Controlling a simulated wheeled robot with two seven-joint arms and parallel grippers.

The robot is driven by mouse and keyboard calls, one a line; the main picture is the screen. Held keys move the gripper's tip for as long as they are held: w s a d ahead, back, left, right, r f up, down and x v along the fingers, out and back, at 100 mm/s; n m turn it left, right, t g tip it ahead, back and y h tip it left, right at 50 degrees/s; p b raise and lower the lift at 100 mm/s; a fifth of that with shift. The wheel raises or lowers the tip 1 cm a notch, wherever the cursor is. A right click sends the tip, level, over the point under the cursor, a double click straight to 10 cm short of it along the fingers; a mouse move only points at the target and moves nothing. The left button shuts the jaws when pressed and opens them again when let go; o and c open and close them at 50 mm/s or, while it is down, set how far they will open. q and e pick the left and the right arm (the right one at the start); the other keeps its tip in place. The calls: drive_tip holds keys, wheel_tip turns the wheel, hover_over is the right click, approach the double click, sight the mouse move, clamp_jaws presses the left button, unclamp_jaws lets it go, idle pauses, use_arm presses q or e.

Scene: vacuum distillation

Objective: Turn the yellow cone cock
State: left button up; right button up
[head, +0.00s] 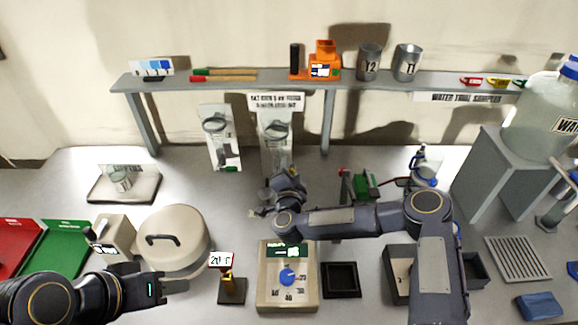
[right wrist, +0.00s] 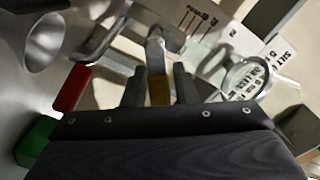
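In the right wrist view a dull yellow piece (right wrist: 158,90), which looks like the yellow cone cock, sits between the two fingers of my right gripper (right wrist: 159,82). A grey metal-like stem rises from it. The fingers stand close on both sides; I cannot tell if they press on it. In the head view my right gripper (head: 258,212) is behind the white dial box, below the sign on the wall; the cock cannot be made out there. My left gripper (head: 165,282) looks open and empty, at the lower left by the round beige pot.
The round beige lidded pot (head: 170,240), the 20° sign stand (head: 232,290) and the dial box (head: 268,300) stand in front. Glassware hangs behind.

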clamp_jaws()
drive_tip(key=shift+f+b, duration=0.3)
drive_tip(key=shift+b, duration=0.35)
drive_tip(key=m+b, duration=0.2)
drive_tip(key=b, duration=0.1)
drive_tip(key=f+m+b, duration=0.1)
drive_tip(key=b, duration=0.2)
drive_tip(key=f+m+b, duration=0.1)
drive_tip(key=m+b, duration=0.1)
drive_tip(key=b, duration=0.1)
drive_tip(key=shift+d+m, duration=0.3)
drive_tip(key=shift+d, duration=0.05)
drive_tip(key=shift+m+b, duration=0.8)
drive_tip(key=shift+b, duration=0.3)
unclamp_jaws()
